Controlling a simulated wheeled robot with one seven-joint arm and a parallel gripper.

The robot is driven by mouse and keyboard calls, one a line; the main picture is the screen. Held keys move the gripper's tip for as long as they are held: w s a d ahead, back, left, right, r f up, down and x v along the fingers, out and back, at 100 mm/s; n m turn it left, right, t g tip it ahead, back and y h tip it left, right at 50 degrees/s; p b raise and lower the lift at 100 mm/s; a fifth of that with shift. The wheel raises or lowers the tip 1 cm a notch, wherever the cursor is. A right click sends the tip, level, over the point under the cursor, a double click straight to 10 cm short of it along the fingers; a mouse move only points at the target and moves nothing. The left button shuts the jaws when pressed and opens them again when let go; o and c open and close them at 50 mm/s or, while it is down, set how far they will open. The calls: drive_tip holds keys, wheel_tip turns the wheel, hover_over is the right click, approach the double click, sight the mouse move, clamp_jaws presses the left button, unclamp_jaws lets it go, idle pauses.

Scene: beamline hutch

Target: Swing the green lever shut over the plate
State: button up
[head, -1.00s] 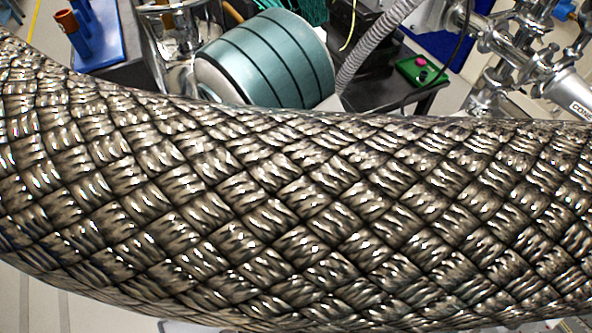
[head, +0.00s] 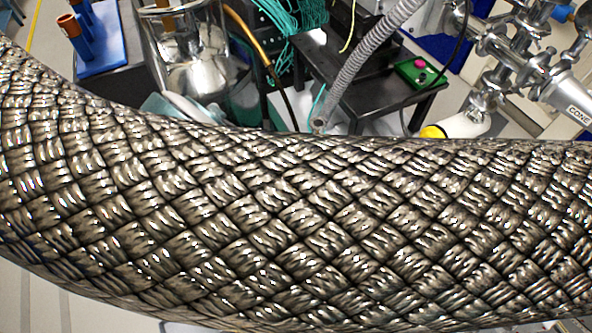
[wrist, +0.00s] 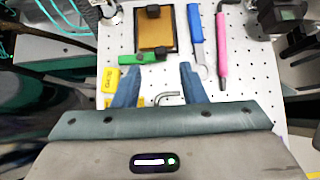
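In the wrist view, the green lever (wrist: 139,58) is a short bar with a dark spot, lying crosswise just below the plate's near edge. The plate (wrist: 172,36) is amber-brown in a dark frame, with a black knob at its far edge and another dark piece at its near edge. My gripper (wrist: 160,69) is open, its two blue fingers apart with nothing held between them. The fingertips point toward the plate; the left one is just below the lever. I cannot tell whether it touches. In the head view, a braided metal hose hides the plate, lever and gripper.
On the white perforated board (wrist: 120,33) lie a yellow box (wrist: 111,82), a hex key (wrist: 168,97), a blue-handled wrench (wrist: 195,24) and a pink-handled key (wrist: 221,45). The braided hose (head: 300,220) spans the head view. Behind it stand a steel vessel (head: 195,50) and a dark table.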

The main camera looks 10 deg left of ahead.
sight(299, 174)
drive_tip(key=p+x, duration=0.1)
drive_tip(key=x, duration=0.6)
clamp_jaws()
